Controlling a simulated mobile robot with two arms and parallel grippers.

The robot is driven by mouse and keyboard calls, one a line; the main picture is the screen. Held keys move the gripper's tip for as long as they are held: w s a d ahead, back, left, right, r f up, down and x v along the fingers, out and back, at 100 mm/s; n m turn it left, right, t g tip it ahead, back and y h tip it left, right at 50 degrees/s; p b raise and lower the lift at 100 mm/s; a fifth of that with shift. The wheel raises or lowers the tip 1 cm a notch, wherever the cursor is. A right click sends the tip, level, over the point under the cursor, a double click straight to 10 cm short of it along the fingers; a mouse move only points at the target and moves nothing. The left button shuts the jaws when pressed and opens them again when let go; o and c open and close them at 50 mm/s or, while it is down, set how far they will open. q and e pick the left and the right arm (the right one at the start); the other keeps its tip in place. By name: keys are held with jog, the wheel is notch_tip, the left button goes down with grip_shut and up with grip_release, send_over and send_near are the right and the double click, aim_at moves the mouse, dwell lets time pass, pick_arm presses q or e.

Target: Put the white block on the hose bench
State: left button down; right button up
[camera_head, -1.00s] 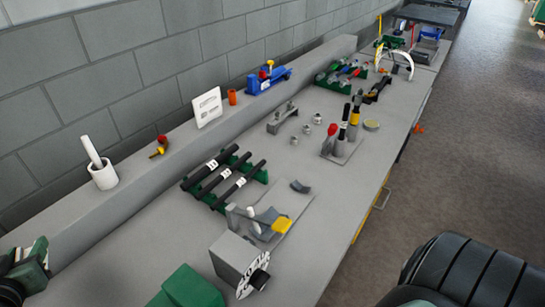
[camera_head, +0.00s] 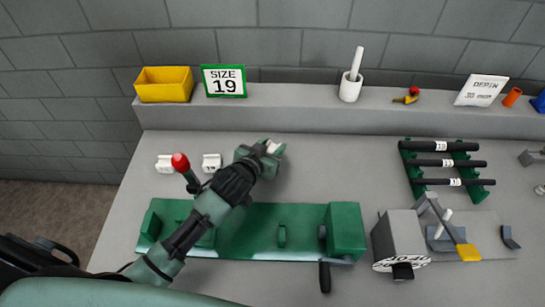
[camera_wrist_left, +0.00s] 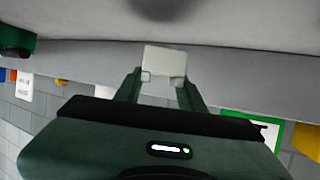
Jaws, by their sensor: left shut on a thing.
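My left gripper (camera_head: 268,149) is over the grey bench top (camera_head: 330,165), behind a long green fixture. It is shut on a white block (camera_head: 275,147). The wrist view shows the block (camera_wrist_left: 165,61) between the two fingertips of the gripper (camera_wrist_left: 160,85). The head view does not clearly show whether the block touches the bench. Two other small white blocks, one (camera_head: 164,164) left of the other (camera_head: 211,162), stand on the bench to the left of the gripper. My right gripper is not in view.
A rack of black hoses (camera_head: 443,162) stands at right, behind a grey device (camera_head: 397,237). On the ledge are a yellow bin (camera_head: 164,85), a size 19 sign (camera_head: 224,81) and a white mortar (camera_head: 350,88).

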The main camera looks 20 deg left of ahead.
pick_arm(q)
jog(key=shift+f, duration=2.55)
jog(key=shift+f, duration=0.2)
jog(key=c, duration=0.8)
grip_release()
jog(key=shift+c, duration=0.2)
jog(key=shift+r, duration=0.1)
jog(key=shift+s+r, duration=0.15)
jog(key=v, duration=1.1)
jog(key=shift+s+r+b, duration=0.25)
jog(key=shift+s+b, duration=0.05)
jog(key=shift+b, duration=0.05)
